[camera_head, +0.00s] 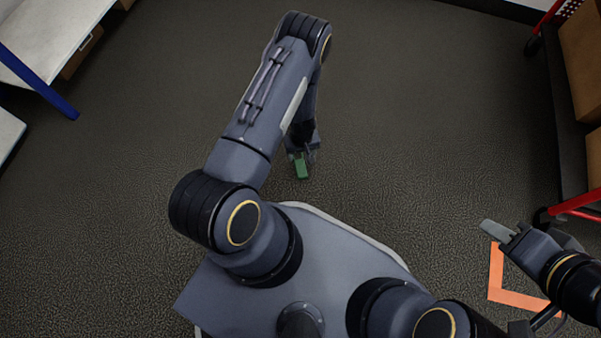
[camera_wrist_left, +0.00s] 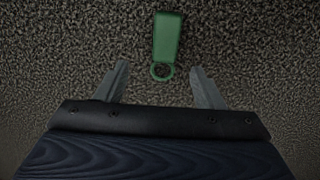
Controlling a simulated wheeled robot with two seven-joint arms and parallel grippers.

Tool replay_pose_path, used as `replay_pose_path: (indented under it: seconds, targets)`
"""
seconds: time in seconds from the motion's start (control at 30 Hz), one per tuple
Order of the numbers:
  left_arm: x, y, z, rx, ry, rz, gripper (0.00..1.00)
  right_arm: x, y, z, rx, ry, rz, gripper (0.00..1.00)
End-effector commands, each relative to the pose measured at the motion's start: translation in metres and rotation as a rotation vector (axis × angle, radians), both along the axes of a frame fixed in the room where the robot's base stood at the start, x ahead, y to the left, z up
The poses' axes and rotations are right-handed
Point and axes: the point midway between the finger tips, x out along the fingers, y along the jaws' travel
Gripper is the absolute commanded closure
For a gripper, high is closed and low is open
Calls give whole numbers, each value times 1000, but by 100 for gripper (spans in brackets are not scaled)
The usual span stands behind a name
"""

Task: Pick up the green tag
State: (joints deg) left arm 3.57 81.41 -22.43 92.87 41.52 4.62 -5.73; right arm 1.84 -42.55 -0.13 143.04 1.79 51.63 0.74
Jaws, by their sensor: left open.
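The green tag (camera_head: 301,168) lies on the dark carpet in front of my base. In the left wrist view the tag (camera_wrist_left: 167,38) shows whole, a flat green body with a ring at its near end. My left gripper (camera_head: 300,157) reaches down toward it. In the left wrist view my left gripper (camera_wrist_left: 160,82) is open, its two fingers apart and empty, with the tag's ring just beyond and between the fingertips. My right gripper (camera_head: 490,232) is at the lower right, away from the tag; its finger gap cannot be made out.
An orange corner marking (camera_head: 497,285) lies on the floor at the lower right. A red-framed rack with cardboard boxes (camera_head: 583,60) stands at the right edge. A table with a blue leg (camera_head: 38,82) is at the upper left. The carpet around the tag is clear.

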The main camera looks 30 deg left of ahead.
Motion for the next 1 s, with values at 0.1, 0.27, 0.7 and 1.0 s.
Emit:
replay_pose_path:
  seconds: [0.1,0.27,0.7,1.0]
  targets:
    - [-6,1,-24,15,9,-1,38,0,0,-10,0,0,0,66]
    - [-7,1,-42,15,10,-1,38,0,0,-18,0,0,0,66]
    - [-8,3,-94,13,11,-1,38,0,0,-52,0,0,0,66]
    - [-8,3,-94,13,11,-2,46,0,0,-50,0,0,0,66]
